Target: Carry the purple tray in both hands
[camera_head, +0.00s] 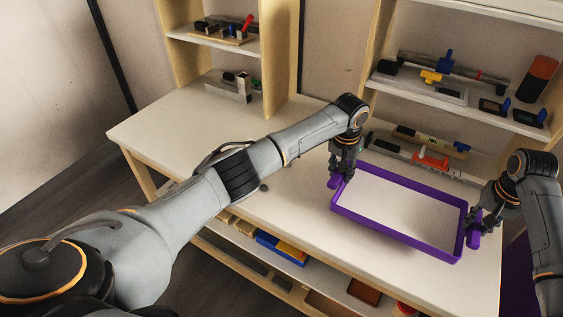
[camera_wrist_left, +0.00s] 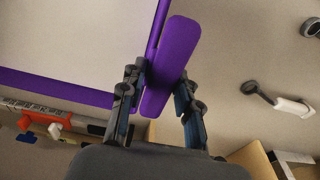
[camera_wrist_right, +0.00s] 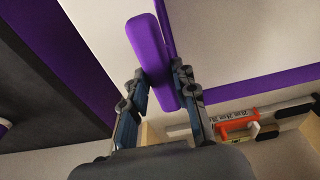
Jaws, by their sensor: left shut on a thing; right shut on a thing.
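The purple tray (camera_head: 392,241) is a rectangular frame with raised walls and a pale, empty inside. It is at the right side of the white tabletop in the head view; I cannot tell whether it touches the top. My left gripper (camera_head: 338,172) is shut on the handle at the tray's left end. In the left wrist view that purple handle (camera_wrist_left: 170,65) lies between the fingers. My right gripper (camera_head: 478,222) is shut on the handle at the right end. That handle (camera_wrist_right: 150,60) lies between the fingers in the right wrist view.
Behind the tray lie a level and an orange-handled tool (camera_head: 431,160). Shelves (camera_head: 465,97) with tools stand at the back. Bins (camera_head: 281,248) sit on a lower shelf under the front edge.

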